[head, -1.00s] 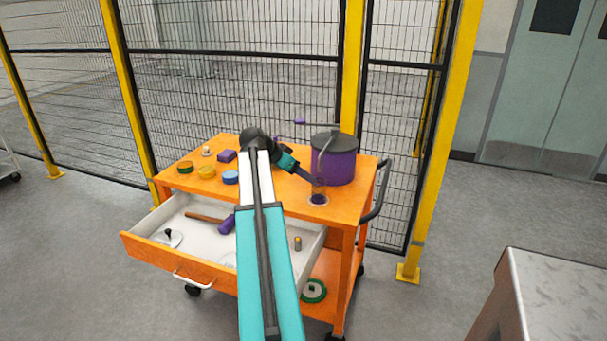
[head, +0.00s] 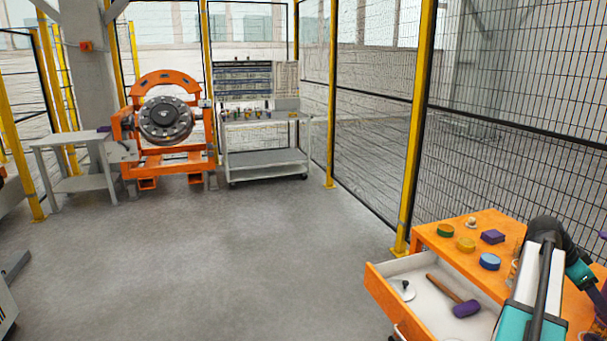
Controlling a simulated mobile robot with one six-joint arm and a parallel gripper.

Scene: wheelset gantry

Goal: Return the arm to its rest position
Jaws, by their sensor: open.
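My arm (head: 535,285) shows at the right edge, reaching over the orange cart (head: 440,238). Its dark elbow and teal wrist part (head: 580,274) are bent down toward the right. The fingertips of my gripper are cut off by the right edge of the picture, so I cannot see its jaws or whether anything is between them.
The cart's open drawer (head: 385,283) holds a purple-headed mallet (head: 465,308). An orange wheelset stand (head: 165,158) and grey trolley (head: 268,157) stand behind clear floor.

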